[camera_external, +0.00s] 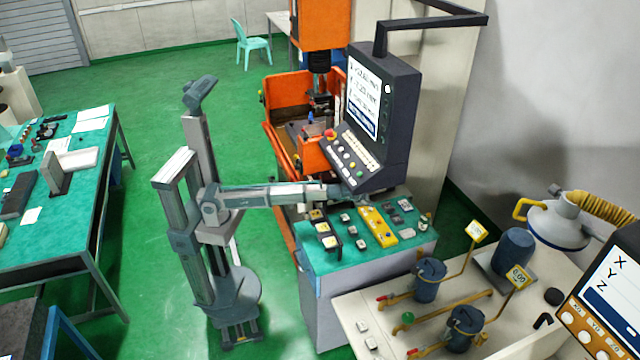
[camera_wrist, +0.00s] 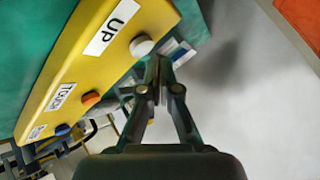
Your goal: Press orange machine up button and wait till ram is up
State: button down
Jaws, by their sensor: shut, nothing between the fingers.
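The orange machine (camera_external: 318,22) stands behind the control console. Its dark ram (camera_external: 319,62) hangs under the orange head, above the orange tank. A yellow button box (camera_external: 377,227) lies on the green-topped cabinet. In the wrist view the yellow box (camera_wrist: 112,68) carries a white button (camera_wrist: 142,45) beside the label "UP" (camera_wrist: 113,27), with an orange button (camera_wrist: 90,98) and a blue one (camera_wrist: 62,129) further along. My gripper (camera_wrist: 158,62) is shut and empty. Its fingertips are just beside the white button; I cannot tell if they touch it.
The console screen (camera_external: 380,95) rises close behind my gripper. Small boxes (camera_external: 329,242) stand on the cabinet left of the yellow box. A bench with pumps (camera_external: 430,275) is at the front right.

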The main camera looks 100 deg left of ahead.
jog(key=shift+f, duration=0.4)
